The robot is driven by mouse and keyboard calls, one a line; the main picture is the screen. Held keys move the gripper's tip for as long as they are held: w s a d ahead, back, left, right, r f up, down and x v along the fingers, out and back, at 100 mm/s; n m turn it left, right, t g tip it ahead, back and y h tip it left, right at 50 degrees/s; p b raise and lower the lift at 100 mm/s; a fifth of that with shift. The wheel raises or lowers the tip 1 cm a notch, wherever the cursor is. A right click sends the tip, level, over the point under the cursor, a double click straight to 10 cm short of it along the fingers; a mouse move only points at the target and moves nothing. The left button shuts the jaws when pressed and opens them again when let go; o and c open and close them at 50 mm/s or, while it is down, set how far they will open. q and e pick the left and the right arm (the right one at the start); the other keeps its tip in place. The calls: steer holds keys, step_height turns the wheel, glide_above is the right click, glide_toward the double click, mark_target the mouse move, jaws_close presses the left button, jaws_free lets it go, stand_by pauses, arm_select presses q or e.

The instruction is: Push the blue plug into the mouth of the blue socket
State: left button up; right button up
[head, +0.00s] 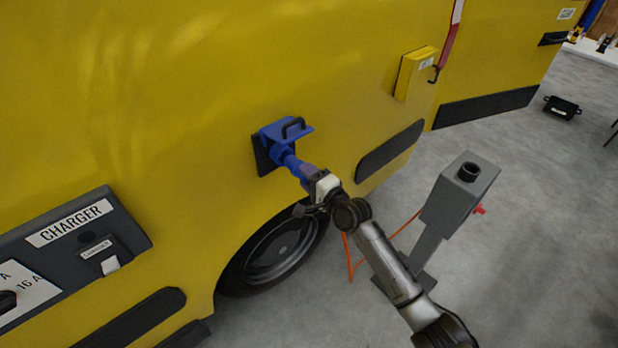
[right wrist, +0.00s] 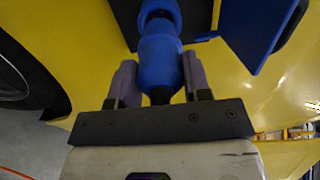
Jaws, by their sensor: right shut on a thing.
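The blue socket (head: 283,140) is fixed on a dark plate on the side of the yellow vehicle, with its blue lid raised above it. The blue plug (head: 293,165) points at the socket, and its front end meets or overlaps the socket mouth; I cannot tell how deep it sits. My right gripper (head: 309,173) is shut on the plug. In the right wrist view the two grey fingers (right wrist: 158,85) hold the blue plug body (right wrist: 159,62) from both sides. The socket (right wrist: 160,14) is just beyond, partly hidden by the plug. My left gripper is not in view.
The yellow vehicle (head: 180,80) fills the left, with a wheel (head: 275,257) below the socket and a charger panel (head: 75,235) at lower left. A grey post (head: 460,190) stands right of my arm. An orange cable (head: 349,262) hangs below.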

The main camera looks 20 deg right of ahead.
mark_target(296, 167)
steer(key=shift+w+a+b, duration=0.2)
steer(key=shift+w+b, duration=0.1)
steer(key=shift+w, duration=0.3)
steer(key=shift+w+a+b, duration=0.2)
steer(key=shift+w+b, duration=0.15)
steer(key=shift+w, duration=0.25)
steer(key=shift+w+a+b, duration=0.25)
steer(key=shift+w+b, duration=0.25)
steer(key=shift+w, duration=0.15)
steer(key=shift+w+a+b, duration=0.2)
steer(key=shift+w+b, duration=0.2)
steer(key=shift+w, duration=0.1)
steer(key=shift+r, duration=0.1)
steer(key=o, duration=1.1)
